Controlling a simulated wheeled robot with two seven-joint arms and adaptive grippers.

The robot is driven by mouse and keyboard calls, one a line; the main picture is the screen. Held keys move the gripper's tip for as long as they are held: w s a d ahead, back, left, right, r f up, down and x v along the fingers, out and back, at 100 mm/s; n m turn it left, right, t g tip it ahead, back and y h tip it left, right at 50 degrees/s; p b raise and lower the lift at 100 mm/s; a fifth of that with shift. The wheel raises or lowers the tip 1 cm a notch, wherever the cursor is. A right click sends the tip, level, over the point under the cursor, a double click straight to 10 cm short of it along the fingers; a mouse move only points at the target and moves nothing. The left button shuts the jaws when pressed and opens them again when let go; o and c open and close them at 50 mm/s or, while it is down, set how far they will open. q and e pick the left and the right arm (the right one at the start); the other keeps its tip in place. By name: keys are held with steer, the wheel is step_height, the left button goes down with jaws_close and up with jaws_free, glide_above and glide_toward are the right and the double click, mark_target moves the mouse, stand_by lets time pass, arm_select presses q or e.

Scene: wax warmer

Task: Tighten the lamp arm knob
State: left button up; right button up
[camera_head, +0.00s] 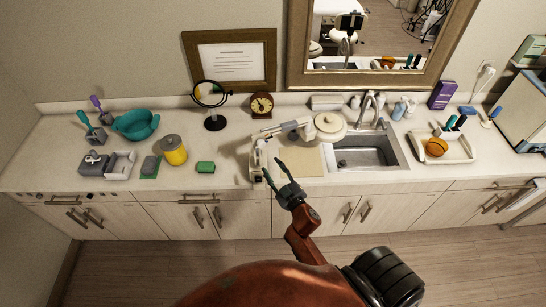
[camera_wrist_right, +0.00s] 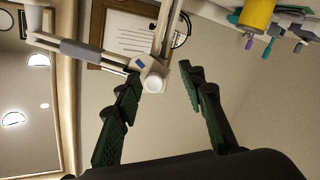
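The white lamp has a round head (camera_head: 330,125) and a jointed arm (camera_head: 293,125) above the counter. In the right wrist view the lamp arm (camera_wrist_right: 84,50) runs to a joint with a round white knob (camera_wrist_right: 153,84) and a small blue patch beside it. My right gripper (camera_head: 273,168) is open at the counter's front edge, close to the lamp's lower post (camera_head: 258,157). In the wrist view the knob appears between the open fingertips (camera_wrist_right: 160,73). The fingers look empty; I cannot tell the depth gap to the knob. My left gripper is in neither view.
A beige mat (camera_head: 300,160) and a sink (camera_head: 368,152) lie right of the lamp post. A small clock (camera_head: 261,106) and a round mirror (camera_head: 213,122) stand behind.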

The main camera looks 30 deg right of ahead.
mark_target(262, 145)
steer(key=shift+t, duration=0.4)
steer(key=shift+w+d+r+b, duration=0.2)
steer(key=shift+w+r, duration=0.5)
steer(key=shift+w, duration=0.55)
steer(key=shift+w+d+r+b, duration=0.15)
steer(key=shift+w+r, duration=0.5)
steer(key=shift+w, duration=0.55)
steer(key=shift+w+d+r+b, duration=0.1)
steer(key=shift+w+r+b, duration=0.1)
steer(key=shift+w+r, duration=0.8)
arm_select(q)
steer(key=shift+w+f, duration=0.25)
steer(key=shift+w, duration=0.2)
arm_select(e)
steer(key=shift+w+f, duration=0.3)
steer(key=shift+w, duration=0.05)
steer(key=shift+w, duration=0.15)
